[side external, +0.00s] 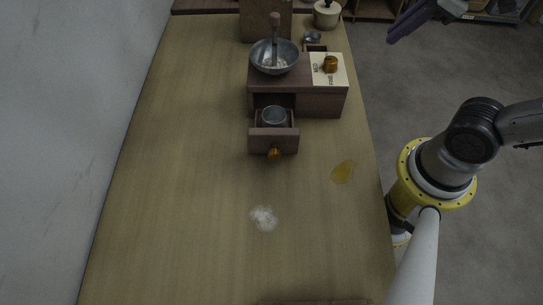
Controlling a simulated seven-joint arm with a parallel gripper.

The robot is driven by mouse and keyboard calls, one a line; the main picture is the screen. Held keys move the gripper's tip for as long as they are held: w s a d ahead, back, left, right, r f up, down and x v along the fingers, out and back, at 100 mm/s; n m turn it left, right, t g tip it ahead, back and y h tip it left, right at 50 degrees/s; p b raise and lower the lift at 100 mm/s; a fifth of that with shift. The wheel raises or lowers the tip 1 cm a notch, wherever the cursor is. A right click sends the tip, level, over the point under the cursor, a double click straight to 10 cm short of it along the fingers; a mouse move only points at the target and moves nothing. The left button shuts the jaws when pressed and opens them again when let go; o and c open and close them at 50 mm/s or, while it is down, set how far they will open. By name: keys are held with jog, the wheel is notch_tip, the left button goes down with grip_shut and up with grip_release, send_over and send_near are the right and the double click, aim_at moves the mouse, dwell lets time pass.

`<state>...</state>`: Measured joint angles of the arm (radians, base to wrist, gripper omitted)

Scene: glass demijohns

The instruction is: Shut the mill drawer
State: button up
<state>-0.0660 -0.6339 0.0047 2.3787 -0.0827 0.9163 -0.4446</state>
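The wooden mill (320,103) stands toward the far end of the table, with a grey metal bowl (275,60) on its top. The mill drawer (262,141) sticks out of the mill's front at its left part, so it is open. An amber knob (274,155) is on its front. A grey metal cup (274,116) sits inside the drawer. My gripper (392,37), with dark purple fingers, is at the upper right, off the table's edge and well apart from the drawer. Its opening cannot be made out.
A pale printed card (318,73) and an amber knob (331,63) are on the mill's top at right. White powder (264,218) and a yellow patch (343,172) mark the table (190,190). A lidded pot (327,15) stands behind. The table before the drawer is otherwise clear.

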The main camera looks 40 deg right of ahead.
jog(key=w+a+n, duration=0.1)
jog(key=w+n, duration=0.1)
jog(key=w+a+n+g, duration=0.1)
jog(key=a+n, duration=0.1)
jog(key=w+a+n, duration=0.2)
jog(key=shift+w+f, duration=0.3)
grip_shut()
jog(key=n+g, duration=0.2)
jog(key=n, duration=0.5)
send_over(274, 129)
jog(key=s+d, duration=0.3)
jog(key=s+x, duration=0.1)
jog(key=x, duration=0.3)
jog(key=s+a+f+n+h, duration=0.1)
jog(key=s+a+f+n, duration=0.2)
jog(key=a+f, duration=0.3)
jog(key=s+a+f+n+h, duration=0.1)
jog(key=s+a+f+n, duration=0.2)
jog(key=a, duration=0.5)
jog(key=shift+g, duration=0.5)
jog(key=x, duration=1.1)
jog(key=shift+w+f, duration=0.2)
jog(key=shift+f, duration=0.05)
jog(key=shift+w+d+r, duration=0.3)
jog(key=shift+w+d, duration=0.55)
jog(key=shift+d, duration=0.15)
jog(key=shift+w+d, duration=0.4)
jog(key=shift+d, duration=0.1)
